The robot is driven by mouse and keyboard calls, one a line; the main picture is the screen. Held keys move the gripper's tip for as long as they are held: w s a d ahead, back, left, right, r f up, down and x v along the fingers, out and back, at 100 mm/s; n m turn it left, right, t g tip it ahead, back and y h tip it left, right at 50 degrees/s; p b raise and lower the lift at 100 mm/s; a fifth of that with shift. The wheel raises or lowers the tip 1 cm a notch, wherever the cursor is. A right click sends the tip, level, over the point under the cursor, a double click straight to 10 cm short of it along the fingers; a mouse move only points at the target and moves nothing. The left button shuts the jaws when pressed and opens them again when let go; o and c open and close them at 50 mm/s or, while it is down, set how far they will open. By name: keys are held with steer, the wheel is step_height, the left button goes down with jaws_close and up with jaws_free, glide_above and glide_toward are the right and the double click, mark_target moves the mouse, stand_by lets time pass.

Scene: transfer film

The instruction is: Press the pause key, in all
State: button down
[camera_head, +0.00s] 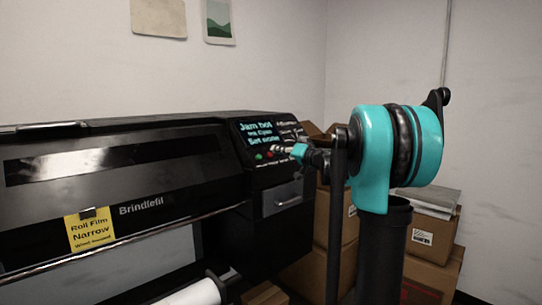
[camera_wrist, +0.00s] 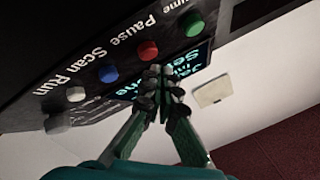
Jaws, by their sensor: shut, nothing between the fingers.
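The pause key is the red button (camera_wrist: 148,50) beside the word "Pause" on the dark panel in the wrist view. It also shows in the head view as a small red dot (camera_head: 269,153). A green key (camera_wrist: 194,23) sits on one side of it and a blue key (camera_wrist: 108,73) by "Scan" on the other. A white key (camera_wrist: 76,94) is by "Run". My gripper (camera_wrist: 160,72) is shut and empty, its fingertips beside the red key in the picture; I cannot tell whether they touch it. In the head view my gripper (camera_head: 291,149) is at the panel's front.
The lit screen (camera_head: 257,133) is above the keys. The black printer (camera_head: 130,165) extends left, with a yellow roll film label (camera_head: 90,229). Cardboard boxes (camera_head: 430,235) stand behind my arm, by the wall. A white roll (camera_head: 195,293) shows low in front.

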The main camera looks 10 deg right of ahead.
stand_by(0.4)
steer(key=shift+w+a+f, duration=0.2)
steer(key=shift+w+f, duration=0.05)
steer(key=shift+f, duration=0.05)
steer(key=shift+w+a+f, duration=0.2)
steer(key=shift+w+f, duration=0.05)
steer(key=shift+f, duration=0.1)
stand_by(0.9)
steer(key=shift+r, duration=0.1)
steer(key=shift+s+d+r, duration=0.4)
steer(key=shift+s+r, duration=0.1)
steer(key=shift+r, duration=0.05)
steer(key=shift+s, duration=0.1)
steer(key=s+d+r, duration=0.2)
steer(key=r, duration=0.1)
steer(key=shift+s+r, duration=0.25)
steer(key=shift+s, duration=0.1)
stand_by(0.4)
stand_by(0.4)
